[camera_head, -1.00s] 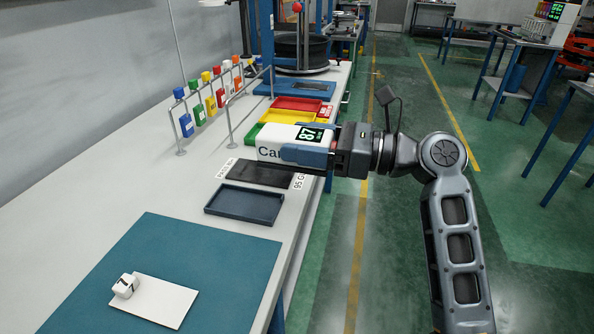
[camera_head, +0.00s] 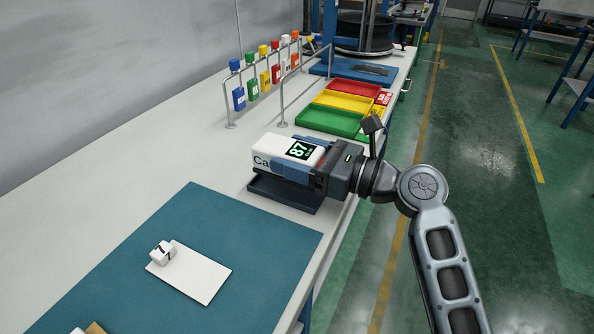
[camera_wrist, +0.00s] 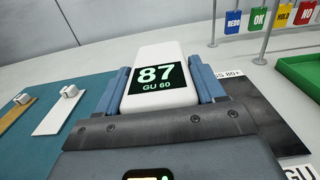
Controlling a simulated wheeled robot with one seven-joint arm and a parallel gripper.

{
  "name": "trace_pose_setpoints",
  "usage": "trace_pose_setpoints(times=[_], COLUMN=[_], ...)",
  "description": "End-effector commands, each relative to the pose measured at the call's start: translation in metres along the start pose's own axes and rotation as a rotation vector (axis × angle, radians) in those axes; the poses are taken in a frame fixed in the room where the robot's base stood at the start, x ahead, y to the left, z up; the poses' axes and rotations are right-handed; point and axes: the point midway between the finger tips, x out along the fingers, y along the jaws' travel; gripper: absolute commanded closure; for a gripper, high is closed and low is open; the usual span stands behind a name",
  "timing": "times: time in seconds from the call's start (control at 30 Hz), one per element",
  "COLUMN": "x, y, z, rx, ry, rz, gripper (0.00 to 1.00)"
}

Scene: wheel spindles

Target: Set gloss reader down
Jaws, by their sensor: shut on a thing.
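The gloss reader (camera_head: 288,150) is a white box with a dark display that reads 87. My gripper (camera_head: 296,163) is shut on it, with blue fingers on either side. In the head view it is over the small dark blue tray (camera_head: 285,196); whether its underside touches the tray is hidden. In the wrist view the reader (camera_wrist: 158,72) sits between the blue fingers, and its display reads 87 GU 60.
A white card (camera_head: 205,278) with a small white block (camera_head: 163,252) lies on the teal mat (camera_head: 120,275). Green (camera_head: 331,121), yellow (camera_head: 343,103) and red (camera_head: 354,89) trays stand farther back. Colored tags hang from a rail (camera_head: 282,98) behind.

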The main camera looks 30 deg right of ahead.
Motion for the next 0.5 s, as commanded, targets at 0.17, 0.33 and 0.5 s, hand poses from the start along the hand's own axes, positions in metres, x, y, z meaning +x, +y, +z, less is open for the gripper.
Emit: trace_pose_setpoints(times=[0.17,0.33,0.5], x=[-0.001,-0.001,-0.001], y=[0.0,0.0,0.0], z=[-0.028,-0.035,-0.035], rx=[0.003,0.001,0.0], ry=[0.001,-0.001,-0.001], rz=[0.0,0.0,0.0], gripper=[0.81,0.81,0.81])
